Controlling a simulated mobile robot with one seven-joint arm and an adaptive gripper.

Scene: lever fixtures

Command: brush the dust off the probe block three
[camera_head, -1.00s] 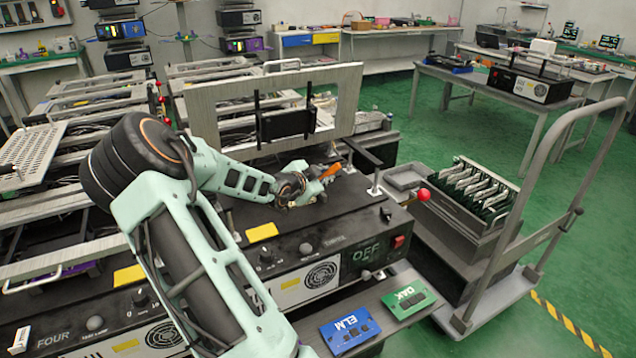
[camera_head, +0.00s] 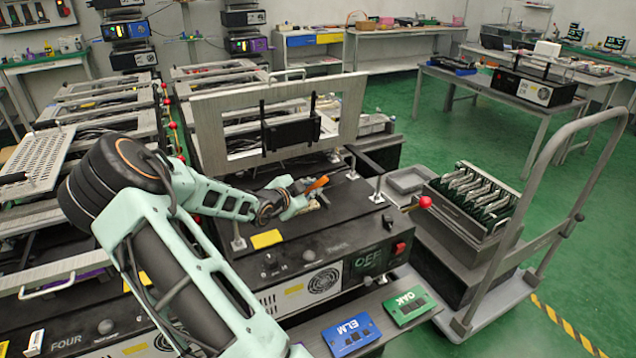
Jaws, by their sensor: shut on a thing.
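The fixture labelled THREE (camera_head: 337,247) is a black box in the middle, with a knob, a fan grille and a panel reading OFF. Its pale frame lid (camera_head: 222,130) stands raised, with a black block mounted across the opening. My gripper (camera_head: 308,193) is over the top of this fixture, below the raised lid. It is shut on an orange-handled tool (camera_head: 316,184), probably the brush. The bristles are hidden or too small to make out. The probe block and any dust cannot be made out clearly; my gripper and arm cover part of that area.
A red-ball lever (camera_head: 425,202) sticks out at the fixture's right. A cart (camera_head: 490,290) with a rack of boards stands at right. Fixture FOUR (camera_head: 65,340) is at front left.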

